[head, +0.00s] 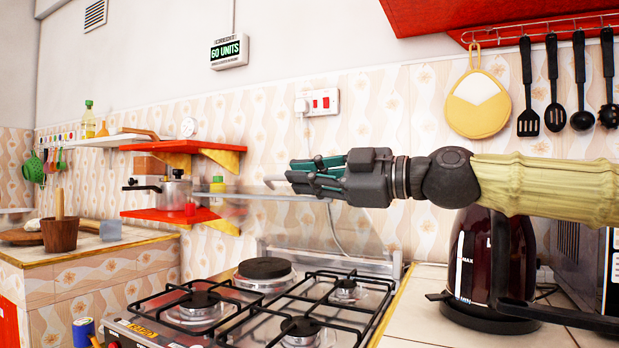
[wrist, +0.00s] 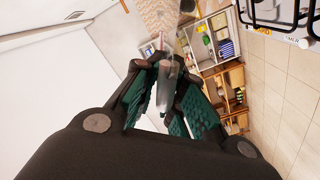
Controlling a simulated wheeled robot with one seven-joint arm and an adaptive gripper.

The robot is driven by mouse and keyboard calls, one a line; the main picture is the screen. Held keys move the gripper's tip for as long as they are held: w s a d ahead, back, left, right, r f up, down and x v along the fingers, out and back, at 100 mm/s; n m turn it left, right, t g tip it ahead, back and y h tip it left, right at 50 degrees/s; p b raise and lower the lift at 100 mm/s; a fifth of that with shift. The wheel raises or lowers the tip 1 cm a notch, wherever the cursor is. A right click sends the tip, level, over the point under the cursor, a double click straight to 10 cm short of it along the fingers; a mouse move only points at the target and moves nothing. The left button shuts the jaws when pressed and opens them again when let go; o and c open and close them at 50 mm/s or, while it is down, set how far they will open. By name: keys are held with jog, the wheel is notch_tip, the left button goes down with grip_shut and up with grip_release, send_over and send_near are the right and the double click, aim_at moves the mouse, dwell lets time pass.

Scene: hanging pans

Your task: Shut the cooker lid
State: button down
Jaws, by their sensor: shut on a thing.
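The cooker lid (head: 300,222) is a see-through glass panel. It stands raised, close to upright, behind the burners of the cooker (head: 270,310), with its top edge near my gripper. My gripper (head: 297,176), dark with green finger pads, reaches in from the right at the lid's top edge. In the wrist view, my gripper (wrist: 165,75) is shut on a pale translucent strip, which looks like the edge of the lid (wrist: 163,92). The fingers hide part of that edge in the head view.
A dark red kettle (head: 490,255) stands on the tiled counter right of the cooker. Red shelves (head: 180,215) with a pot (head: 175,190) are on the wall at left. Utensils (head: 555,115) and a yellow pot holder (head: 478,105) hang at upper right. The burner tops are bare.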

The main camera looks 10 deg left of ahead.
jog(key=c, duration=1.6)
grip_release()
jog(key=shift+o, duration=0.2)
jog(key=shift+s+d, duration=0.1)
jog(key=shift+o, duration=0.2)
jog(key=v, duration=1.1)
jog(key=shift+d, duration=0.4)
